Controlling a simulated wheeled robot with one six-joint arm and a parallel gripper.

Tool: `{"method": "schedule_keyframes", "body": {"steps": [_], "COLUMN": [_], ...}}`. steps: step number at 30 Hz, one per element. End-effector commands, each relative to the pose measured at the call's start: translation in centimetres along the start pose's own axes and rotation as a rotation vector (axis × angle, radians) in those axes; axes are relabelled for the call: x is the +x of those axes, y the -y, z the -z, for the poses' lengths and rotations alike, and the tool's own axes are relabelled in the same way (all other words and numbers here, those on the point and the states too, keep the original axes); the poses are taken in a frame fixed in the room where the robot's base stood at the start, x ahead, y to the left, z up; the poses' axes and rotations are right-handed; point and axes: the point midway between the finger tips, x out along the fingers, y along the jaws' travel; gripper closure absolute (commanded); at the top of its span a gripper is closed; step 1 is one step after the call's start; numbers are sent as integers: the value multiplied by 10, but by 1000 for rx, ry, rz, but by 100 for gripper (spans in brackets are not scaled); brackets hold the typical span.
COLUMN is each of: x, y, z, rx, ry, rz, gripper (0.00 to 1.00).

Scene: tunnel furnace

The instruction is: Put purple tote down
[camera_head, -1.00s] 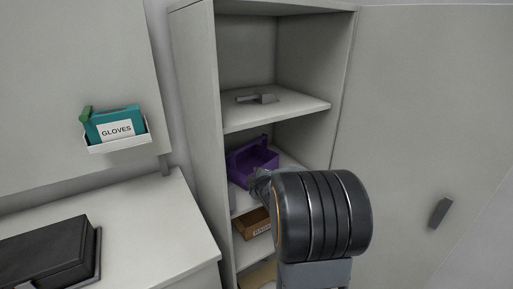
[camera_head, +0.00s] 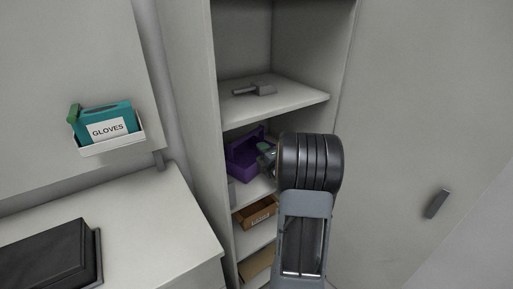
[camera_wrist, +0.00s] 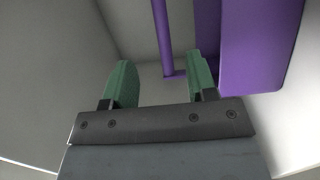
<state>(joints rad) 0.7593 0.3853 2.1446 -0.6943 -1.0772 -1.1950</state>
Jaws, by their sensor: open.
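The purple tote (camera_head: 243,163) sits on a shelf of the open cabinet, below the upper shelf, with its handle raised. In the wrist view the purple tote (camera_wrist: 262,45) shows close up at the right, with its handle bar above and between my fingers. My gripper (camera_wrist: 160,82) has green fingertips spread apart, with nothing held between them. In the head view my gripper (camera_head: 264,152) is beside the tote's right side, and my wrist hides part of the shelf. I cannot tell whether a fingertip touches the tote.
A grey tool (camera_head: 262,90) lies on the upper shelf (camera_head: 290,101). A brown bin (camera_head: 256,212) is on the shelf below the tote. A gloves box (camera_head: 106,125) hangs on the left wall. A black case (camera_head: 45,258) lies on the left counter (camera_head: 150,225). The cabinet door (camera_head: 420,120) stands at the right.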

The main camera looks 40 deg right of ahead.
Motion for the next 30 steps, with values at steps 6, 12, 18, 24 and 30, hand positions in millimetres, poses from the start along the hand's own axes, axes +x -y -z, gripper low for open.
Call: {"method": "schedule_keyframes", "body": {"steps": [6, 12, 18, 24, 30], "x": [29, 66, 98, 121, 131], "y": [-1, -1, -1, -1, 0], "z": [1, 1, 1, 1, 0], "rx": [1, 1, 1, 1, 1], "ry": [-2, -2, -1, 0, 1], "rz": [1, 2, 1, 0, 1], "gripper": [48, 48, 48, 48, 48]}}
